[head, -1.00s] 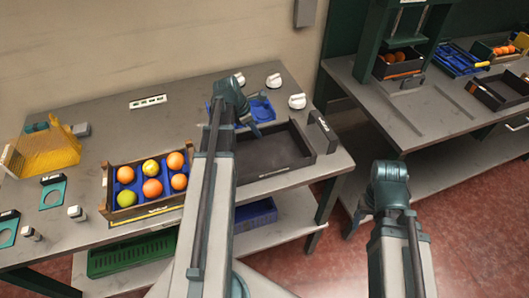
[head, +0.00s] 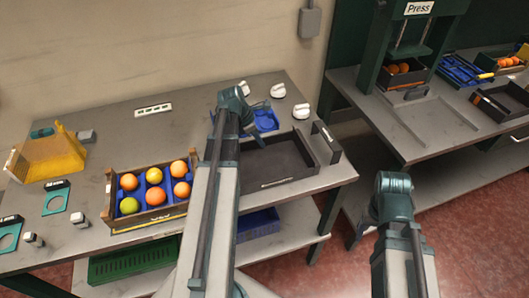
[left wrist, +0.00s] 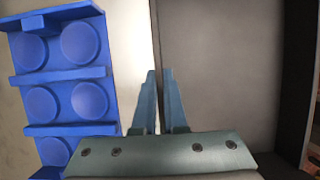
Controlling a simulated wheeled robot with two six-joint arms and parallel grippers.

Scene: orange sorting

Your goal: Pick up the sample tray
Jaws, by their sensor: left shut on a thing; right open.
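A shallow dark tray (head: 302,172) with low walls and a small white label on its front wall lies on the left table, right of the fruit crate. It looks empty; its left part is hidden behind my left arm. My left gripper (head: 265,127) is at its back left side. In the left wrist view, the fingers (left wrist: 159,88) are close together on the edge of the dark tray (left wrist: 225,60), shut on its wall. My right gripper (head: 371,213) is off the table's right end, empty and mostly hidden by its wrist.
A wooden crate (head: 150,222) of oranges and a yellow-green fruit stands left of my arm. A blue tray with round wells (left wrist: 62,72) lies close beside the left fingers. White knobs (head: 301,111) stand behind, and a dark labelled block (head: 327,141) is at the right.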

